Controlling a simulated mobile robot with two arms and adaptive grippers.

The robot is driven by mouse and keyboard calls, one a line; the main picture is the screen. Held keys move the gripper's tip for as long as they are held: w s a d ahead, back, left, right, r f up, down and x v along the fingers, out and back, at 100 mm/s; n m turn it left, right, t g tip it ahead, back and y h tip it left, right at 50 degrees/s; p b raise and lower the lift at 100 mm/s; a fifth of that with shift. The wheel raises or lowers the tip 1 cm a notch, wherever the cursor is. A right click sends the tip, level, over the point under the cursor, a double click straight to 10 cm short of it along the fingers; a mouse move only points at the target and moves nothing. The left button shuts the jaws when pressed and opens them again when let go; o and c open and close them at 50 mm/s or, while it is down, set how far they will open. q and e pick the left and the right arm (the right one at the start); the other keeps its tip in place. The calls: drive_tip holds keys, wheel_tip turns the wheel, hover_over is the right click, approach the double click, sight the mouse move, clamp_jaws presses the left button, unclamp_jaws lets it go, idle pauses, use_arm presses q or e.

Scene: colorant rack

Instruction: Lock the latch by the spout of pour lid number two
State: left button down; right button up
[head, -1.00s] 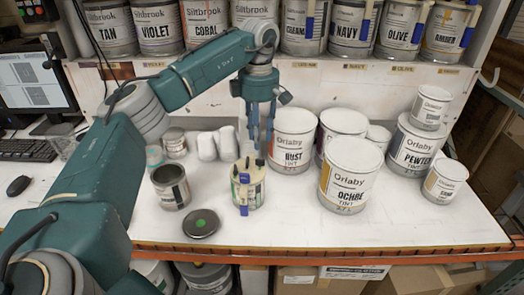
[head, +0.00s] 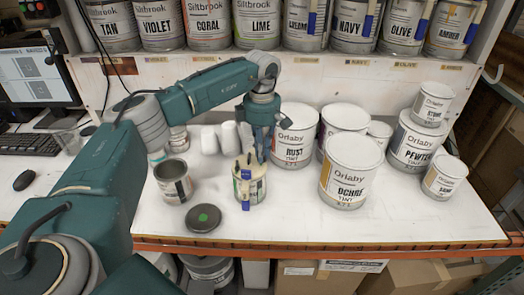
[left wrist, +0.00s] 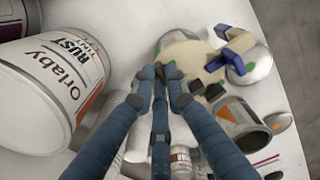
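A small can with a cream pour lid (head: 249,168) stands upright on the white bench, with blue latch parts on its lid and side. No number is readable on it. In the left wrist view the lid (left wrist: 203,60) lies just beyond my fingertips, with a blue latch (left wrist: 238,40) at its right edge. My left gripper (head: 262,158) hangs fingers down at the lid's right rear edge; I cannot tell whether it touches. Its blue fingers (left wrist: 159,76) converge with little gap, and nothing shows clearly between them. My right gripper is out of view.
The RUST tin (head: 294,140) stands close right of the gripper, with the OCHRE tin (head: 349,172) in front. An open can (head: 173,182) and a grey disc with a green spot (head: 203,217) are left of the lidded can. The bench front is clear.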

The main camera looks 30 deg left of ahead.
use_arm(q)
drive_tip(key=shift+m, duration=0.3)
drive_tip(key=m+b, duration=0.1)
drive_tip(key=m, duration=0.2)
drive_tip(key=shift+d, duration=0.1)
drive_tip(key=m+b, duration=0.1)
drive_tip(key=m, duration=0.2)
drive_tip(key=shift+m, duration=0.3)
drive_tip(key=m, duration=0.3)
drive_tip(key=shift+d+m+b, duration=0.1)
drive_tip(key=shift+m+b, duration=0.2)
drive_tip(key=shift+b, duration=0.05)
drive_tip(key=shift+d+m, duration=0.1)
drive_tip(key=shift+m, duration=1.8)
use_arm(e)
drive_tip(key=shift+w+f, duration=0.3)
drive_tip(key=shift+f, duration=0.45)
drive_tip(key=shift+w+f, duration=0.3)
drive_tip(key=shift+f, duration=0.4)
use_arm(q)
drive_tip(key=c, duration=1.7)
unclamp_jaws()
drive_tip(key=shift+s, duration=0.1)
drive_tip(key=shift+c, duration=0.2)
